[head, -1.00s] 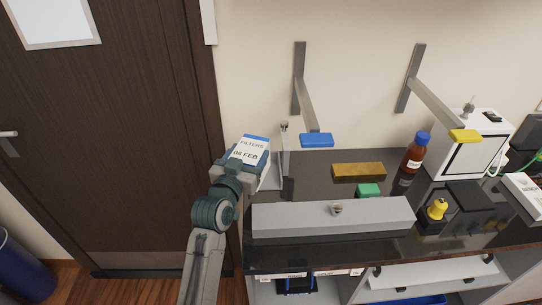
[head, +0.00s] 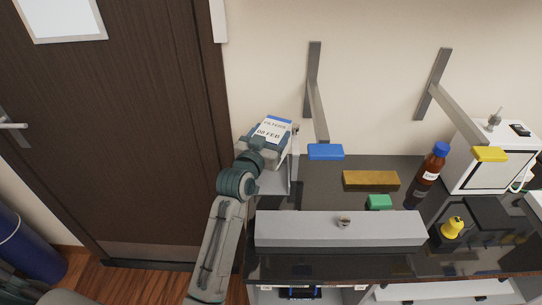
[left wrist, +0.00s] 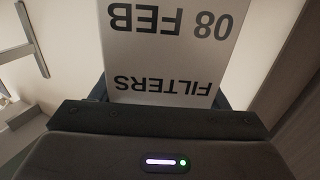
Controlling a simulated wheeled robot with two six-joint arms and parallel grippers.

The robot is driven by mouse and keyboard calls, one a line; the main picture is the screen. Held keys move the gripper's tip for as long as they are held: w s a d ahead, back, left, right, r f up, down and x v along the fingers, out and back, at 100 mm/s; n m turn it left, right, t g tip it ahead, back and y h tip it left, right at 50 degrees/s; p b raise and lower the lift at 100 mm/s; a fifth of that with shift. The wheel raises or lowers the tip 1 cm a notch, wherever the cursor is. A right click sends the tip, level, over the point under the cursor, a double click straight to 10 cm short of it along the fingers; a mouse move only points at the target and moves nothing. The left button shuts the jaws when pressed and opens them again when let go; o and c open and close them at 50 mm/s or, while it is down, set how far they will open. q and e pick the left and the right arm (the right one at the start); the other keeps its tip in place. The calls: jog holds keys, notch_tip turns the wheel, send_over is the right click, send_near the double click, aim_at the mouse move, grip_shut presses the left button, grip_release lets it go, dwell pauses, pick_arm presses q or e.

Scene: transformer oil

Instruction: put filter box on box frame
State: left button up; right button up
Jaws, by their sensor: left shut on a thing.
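The filter box (head: 271,130) is white with a blue edge and a label reading "FILTERS 08 FEB". My left gripper (head: 264,143) is shut on it and holds it up at the left end of the bench, near the wall. The box also fills the top of the left wrist view (left wrist: 170,50), with its label upside down. A light grey upright frame (head: 293,160), which may be the box frame, stands at the bench's left end just right of the gripper. The gripper partly hides it, so I cannot tell whether the box touches it. My right gripper is not in view.
A dark bench (head: 320,190) carries a long grey bar (head: 300,228), a brown block (head: 371,180), a green block (head: 379,202), a brown bottle (head: 432,165) and a white device (head: 490,165). Wall brackets with blue (head: 325,152) and yellow (head: 490,154) ends jut out above.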

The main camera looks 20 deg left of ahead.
pick_arm(q)
jog(key=shift+f+p, duration=0.6)
jog(key=shift+f, duration=2.4)
jog(key=shift+f, duration=0.15)
jog(key=o, duration=1.2)
jog(key=shift+a, duration=0.1)
jog(key=shift+o, duration=0.2)
